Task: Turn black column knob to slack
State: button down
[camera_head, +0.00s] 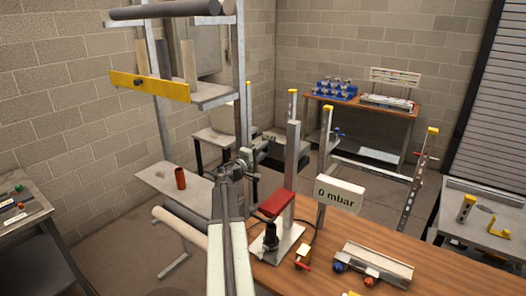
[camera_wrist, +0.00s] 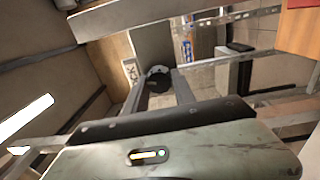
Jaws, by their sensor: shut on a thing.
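My gripper (camera_head: 240,163) reaches forward in the head view, with its tip at a grey upright of the metal frame. In the wrist view my gripper (camera_wrist: 159,80) shows two grey fingers on either side of a dark round knob (camera_wrist: 158,74). The fingers are shut on this black knob. In the head view the knob is mostly hidden by the gripper tip, and its turn angle cannot be read.
A red cup (camera_head: 180,178) stands on a shelf left of my arm. Yellow-capped posts stand behind.

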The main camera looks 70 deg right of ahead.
jog(key=shift+w+r+n, duration=0.1)
jog(key=shift+n, duration=0.3)
jog(key=c, duration=1)
grip_release()
jog(key=shift+d, duration=0.1)
jog(key=shift+c, duration=0.2)
jog(key=v, duration=0.8)
